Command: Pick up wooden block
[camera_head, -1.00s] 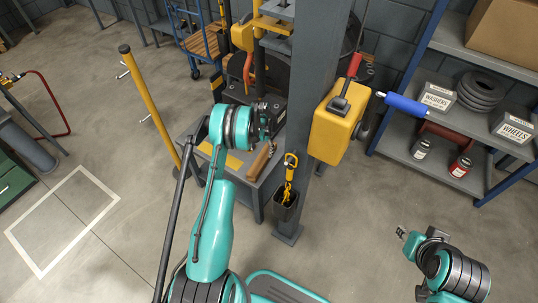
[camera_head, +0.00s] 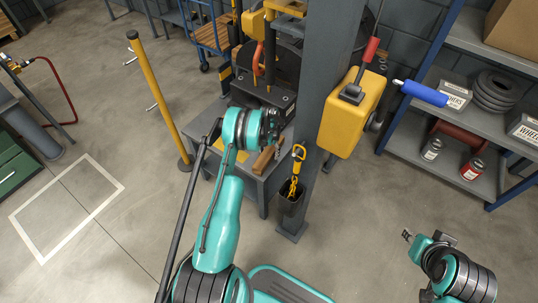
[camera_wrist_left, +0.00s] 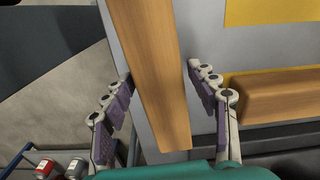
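A wooden block (camera_head: 264,159) lies on the grey workbench (camera_head: 246,181) in the head view, partly hidden by my left arm. In the left wrist view, a long wooden block (camera_wrist_left: 152,70) runs from the top edge down between the fingers of my left gripper (camera_wrist_left: 160,92). These fingers are open, one on each side, with visible gaps to the block. A second wooden block (camera_wrist_left: 270,98) lies to the right of the right finger. In the head view, the left fingers are mostly hidden behind the wrist. My right gripper (camera_head: 408,235) is small at lower right, away from the bench.
A grey column (camera_head: 310,130) with a yellow box (camera_head: 352,112) stands right of the bench. A dark bin (camera_head: 291,199) holding a yellow chain hangs there. A yellow post (camera_head: 160,100) stands to the left. Shelves (camera_head: 470,125) stand at right. The front floor is clear.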

